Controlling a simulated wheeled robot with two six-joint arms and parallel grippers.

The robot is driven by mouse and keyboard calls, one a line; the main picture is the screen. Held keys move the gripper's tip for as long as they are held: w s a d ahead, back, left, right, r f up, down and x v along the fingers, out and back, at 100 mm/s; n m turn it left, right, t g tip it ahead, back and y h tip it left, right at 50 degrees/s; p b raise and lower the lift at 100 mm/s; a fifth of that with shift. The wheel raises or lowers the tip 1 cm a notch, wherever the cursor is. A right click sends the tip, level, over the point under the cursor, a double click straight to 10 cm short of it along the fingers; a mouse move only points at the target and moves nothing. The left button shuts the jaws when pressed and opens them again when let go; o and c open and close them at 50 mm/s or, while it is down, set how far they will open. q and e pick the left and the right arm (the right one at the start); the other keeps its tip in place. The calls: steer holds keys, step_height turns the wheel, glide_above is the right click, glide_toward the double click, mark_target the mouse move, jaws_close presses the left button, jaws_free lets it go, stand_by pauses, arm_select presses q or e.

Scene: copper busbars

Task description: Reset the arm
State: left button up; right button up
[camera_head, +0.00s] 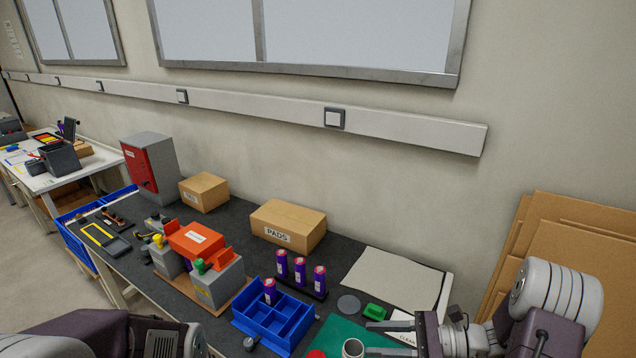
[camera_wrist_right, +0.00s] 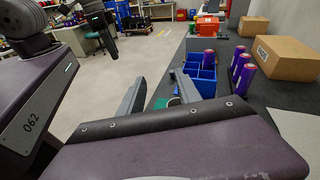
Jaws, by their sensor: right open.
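My right gripper (camera_head: 378,338) is in the bottom right of the head view, over the front edge of the worktable near the green mat (camera_head: 340,335). Its two fingers are apart with nothing between them. They also show apart in the right wrist view (camera_wrist_right: 158,85), pointing toward the blue bin. My left arm enters at the bottom left of the head view, where its fingers are not clear. A dark part of it at the top left of the right wrist view may be its gripper; its jaws cannot be made out.
A blue divided bin (camera_head: 275,318) holds a purple canister. Other purple canisters (camera_head: 300,270) stand behind it. A box marked PADS (camera_head: 289,226), a grey sheet (camera_head: 398,280), an orange-topped grey fixture (camera_head: 197,240) and a red-fronted cabinet (camera_head: 148,165) occupy the table. Cardboard (camera_head: 565,245) leans right.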

steer(key=s+a+r+n+g+h, duration=0.1)
steer(key=s+a+r+n+g, duration=0.25)
steer(key=a, duration=0.25)
steer(key=s+a+f+n+g+h, duration=0.1)
steer(key=s+f+n+g+h, duration=0.1)
steer(key=s+n+h, duration=0.25)
steer(key=s+a+f+n+g+h, duration=0.1)
steer(key=s+a+n+g+h, duration=0.15)
steer(key=s, duration=0.25)
steer(key=w+d+f+n+t+h, duration=0.2)
steer(key=d+n+h, duration=0.1)
steer(key=d+n, duration=0.1)
steer(key=w+d+f+n+t+h, duration=0.1)
steer(key=d+f+n+t+h, duration=0.1)
steer(key=d, duration=0.5)
steer(key=n+t+h, duration=0.1)
steer(key=n+h, duration=0.1)
steer(key=shift+w+f+n, duration=0.3)
steer(key=shift+w+n, duration=0.05)
steer(key=shift+w, duration=0.05)
steer(key=shift+d, duration=0.1)
